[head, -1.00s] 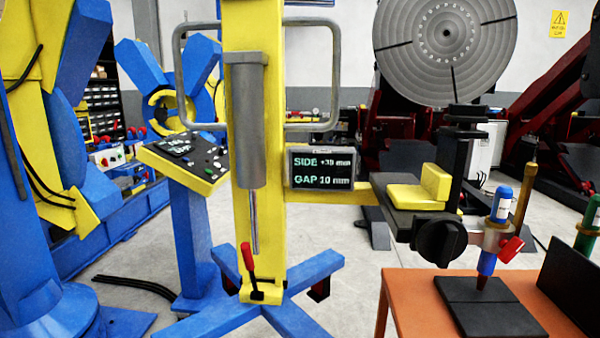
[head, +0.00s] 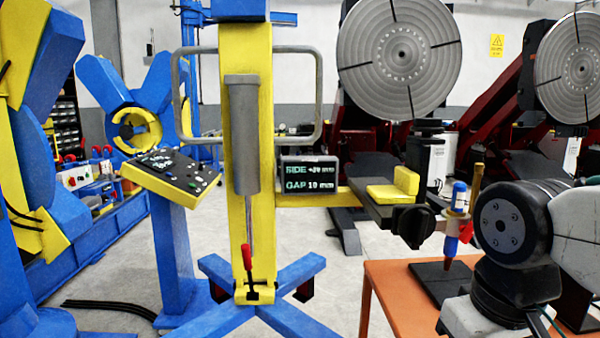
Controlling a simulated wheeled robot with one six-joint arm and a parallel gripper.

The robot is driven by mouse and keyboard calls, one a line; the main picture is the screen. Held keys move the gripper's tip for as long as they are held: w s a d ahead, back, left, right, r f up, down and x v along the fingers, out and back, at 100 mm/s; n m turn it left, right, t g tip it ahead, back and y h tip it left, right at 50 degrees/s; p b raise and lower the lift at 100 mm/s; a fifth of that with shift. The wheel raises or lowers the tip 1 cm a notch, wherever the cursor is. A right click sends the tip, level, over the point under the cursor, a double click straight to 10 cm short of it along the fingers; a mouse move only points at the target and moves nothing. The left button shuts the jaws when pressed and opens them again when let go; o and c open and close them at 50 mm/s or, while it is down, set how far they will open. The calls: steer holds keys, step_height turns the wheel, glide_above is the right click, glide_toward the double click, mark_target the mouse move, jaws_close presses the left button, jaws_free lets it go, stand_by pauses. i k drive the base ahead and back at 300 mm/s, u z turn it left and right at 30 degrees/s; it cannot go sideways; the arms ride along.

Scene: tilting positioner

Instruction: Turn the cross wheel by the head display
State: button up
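The head display (head: 309,174) is a small dark screen with green text beside the yellow column. It shows a SIDE line, too blurred to read surely, and GAP 10 mm. A black lobed hand knob (head: 413,226), which looks like the cross wheel, sits to the right, at the end of the dark slide (head: 373,211) under a yellow block. My arm reaches in from the right, to the right of the knob. My gripper is not in view.
A blue torch (head: 456,228) hangs just right of the knob, with a red part beside it. Below is an orange table (head: 392,278) with a black plate (head: 440,281), partly hidden by my arm. A tilted control panel (head: 172,172) stands left of the yellow column (head: 259,150).

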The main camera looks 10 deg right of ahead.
mark_target(416, 223)
steer(key=z, duration=2.3)
steer(key=k, duration=0.9)
steer(key=u, duration=1.45)
